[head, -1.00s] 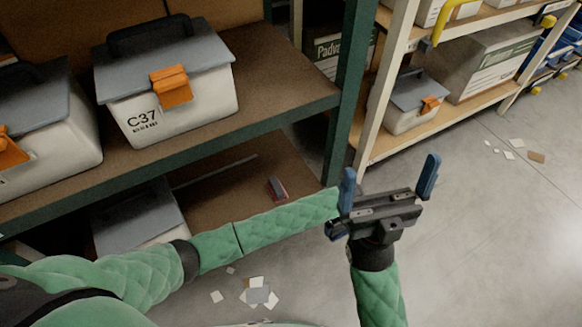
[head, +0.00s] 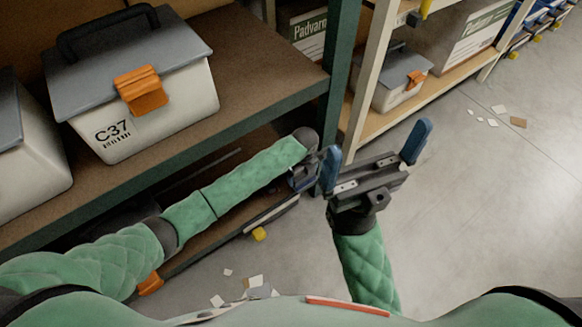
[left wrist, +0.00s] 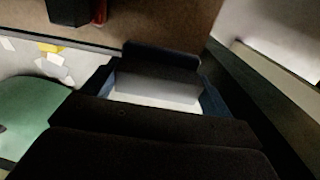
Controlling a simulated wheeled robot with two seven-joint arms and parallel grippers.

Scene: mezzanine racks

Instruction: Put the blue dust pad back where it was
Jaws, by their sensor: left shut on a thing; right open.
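My left gripper (head: 312,178) reaches under the brown shelf on the left, over the lower board, partly hidden behind my right gripper in the head view. In the left wrist view it is shut on the blue dust pad (left wrist: 160,53), which shows a dark blue edge and a pale grey-white body between the blue fingers. The pad is hard to make out in the head view. A dark block with a red side (left wrist: 84,12) lies on the brown lower board (left wrist: 150,20) beyond the pad. My right gripper (head: 372,158) is open and empty, in front of the rack post.
A grey-lidded C37 box (head: 155,110) stands on the upper shelf (head: 270,90). A green post (head: 340,80) stands close to my left gripper. A yellow piece (head: 259,234) shows at the lower board's edge. Paper scraps (head: 256,281) lie on the floor.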

